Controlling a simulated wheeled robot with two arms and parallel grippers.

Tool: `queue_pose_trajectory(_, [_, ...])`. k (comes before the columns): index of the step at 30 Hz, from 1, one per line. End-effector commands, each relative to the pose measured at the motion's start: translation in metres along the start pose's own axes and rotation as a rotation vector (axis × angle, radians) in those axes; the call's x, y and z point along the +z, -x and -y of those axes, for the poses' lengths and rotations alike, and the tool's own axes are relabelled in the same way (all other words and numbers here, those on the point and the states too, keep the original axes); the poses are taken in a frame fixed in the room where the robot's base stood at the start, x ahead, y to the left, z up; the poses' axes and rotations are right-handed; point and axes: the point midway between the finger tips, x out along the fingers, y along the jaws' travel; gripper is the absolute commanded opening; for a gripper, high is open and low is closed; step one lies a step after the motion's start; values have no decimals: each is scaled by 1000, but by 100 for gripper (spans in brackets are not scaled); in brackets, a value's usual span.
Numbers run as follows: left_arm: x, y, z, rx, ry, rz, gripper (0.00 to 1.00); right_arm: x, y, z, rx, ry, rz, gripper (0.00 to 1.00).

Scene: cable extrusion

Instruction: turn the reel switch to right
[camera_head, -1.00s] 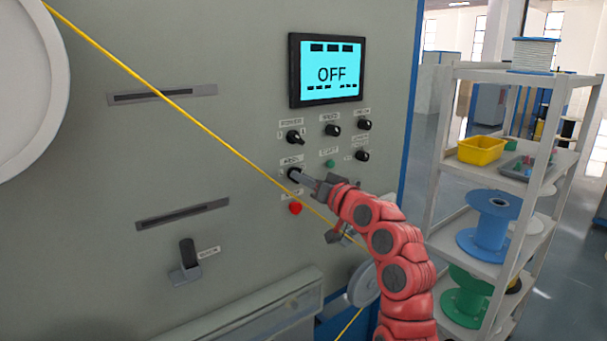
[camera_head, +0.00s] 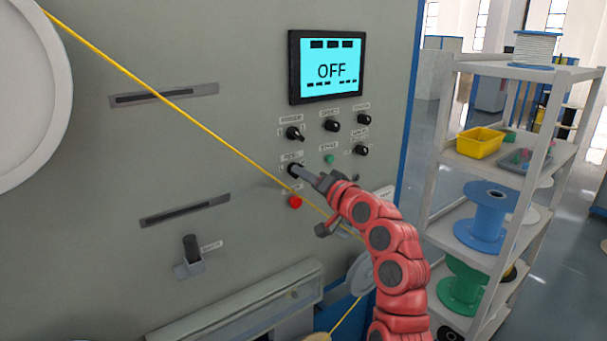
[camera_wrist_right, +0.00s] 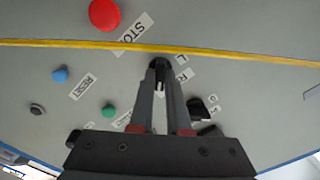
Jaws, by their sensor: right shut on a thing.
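The reel switch (camera_head: 292,169) is a black knob on the grey machine panel, below the power knob (camera_head: 294,133) and above a red button (camera_head: 295,201). My right gripper (camera_head: 298,172) reaches it from the lower right and is shut on it. In the right wrist view the two fingers (camera_wrist_right: 160,78) close around the dark knob (camera_wrist_right: 159,63). The fingers hide most of the knob, so its exact turn is hard to tell. My left gripper does not show.
A yellow cable (camera_head: 170,97) runs diagonally across the panel, passing close to my right gripper. Other knobs and a green button (camera_head: 329,159) sit nearby. A shelf rack (camera_head: 437,160) with spools and a yellow bin (camera_head: 480,143) stands at right.

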Motion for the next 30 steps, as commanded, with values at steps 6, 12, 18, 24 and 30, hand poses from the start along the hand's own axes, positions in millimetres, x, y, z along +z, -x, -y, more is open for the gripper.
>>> queue_pose_trajectory(6, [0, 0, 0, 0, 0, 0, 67, 2, 0, -2, 2, -2, 4, 20])
queue_pose_trajectory(12, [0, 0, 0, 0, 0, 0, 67, 1, 0, -1, 1, -1, 3, 45])
queue_pose_trajectory(18, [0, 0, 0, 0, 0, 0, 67, 0, 0, 0, 1, 0, 1, 45])
queue_pose_trajectory(24, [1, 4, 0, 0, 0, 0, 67, 0, 12, -1, -2, 1, -3, 45])
queue_pose_trajectory(30, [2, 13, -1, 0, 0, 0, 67, 1, 48, -3, 0, -1, -4, 45])
